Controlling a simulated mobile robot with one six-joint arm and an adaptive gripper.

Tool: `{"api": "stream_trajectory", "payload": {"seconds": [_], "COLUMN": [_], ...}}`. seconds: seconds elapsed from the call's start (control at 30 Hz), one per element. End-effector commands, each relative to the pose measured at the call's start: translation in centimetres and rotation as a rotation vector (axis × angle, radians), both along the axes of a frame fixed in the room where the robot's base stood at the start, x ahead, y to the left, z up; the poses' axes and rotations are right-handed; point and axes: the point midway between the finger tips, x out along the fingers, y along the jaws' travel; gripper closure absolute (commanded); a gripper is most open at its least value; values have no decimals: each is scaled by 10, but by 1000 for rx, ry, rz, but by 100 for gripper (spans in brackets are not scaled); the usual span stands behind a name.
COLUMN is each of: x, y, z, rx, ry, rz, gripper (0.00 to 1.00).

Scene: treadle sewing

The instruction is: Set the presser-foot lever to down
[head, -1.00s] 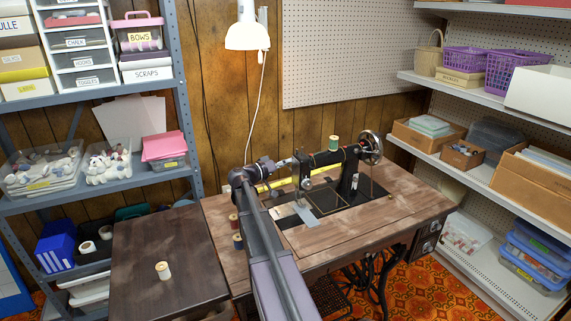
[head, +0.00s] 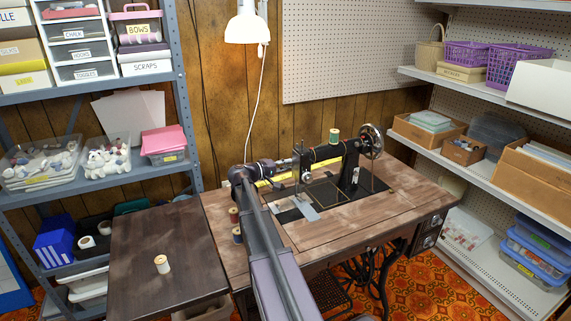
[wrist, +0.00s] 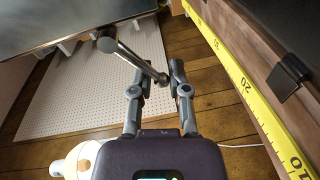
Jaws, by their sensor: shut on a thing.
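The black sewing machine (head: 330,153) stands on the wooden treadle table (head: 350,222). My gripper (head: 293,162) is at the left end of its head, where the lever is too small to make out. In the wrist view the presser-foot lever (wrist: 130,57) is a shiny metal rod with rounded ends, running from the dark machine head (wrist: 75,28) to between my fingers. My gripper (wrist: 160,72) is shut on its knobbed end. I cannot tell from these frames whether the lever is up or down.
A yellow measuring tape (wrist: 235,75) lies along the wooden edge near my gripper, beside a black clip (wrist: 288,75). A lamp (head: 247,25) hangs above. Thread spools (head: 236,225) stand on the table's left side. A side table (head: 165,250) holds one spool (head: 162,264).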

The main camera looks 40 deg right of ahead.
Motion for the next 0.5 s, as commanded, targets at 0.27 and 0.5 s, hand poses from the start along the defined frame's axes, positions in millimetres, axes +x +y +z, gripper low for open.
{"api": "stream_trajectory", "payload": {"seconds": [0.27, 0.5], "x": [-9, -17], "y": [2, 4], "z": [-13, -20], "rx": [64, 116], "ry": [255, 470], "rz": [-3, -2], "gripper": [100, 100]}}
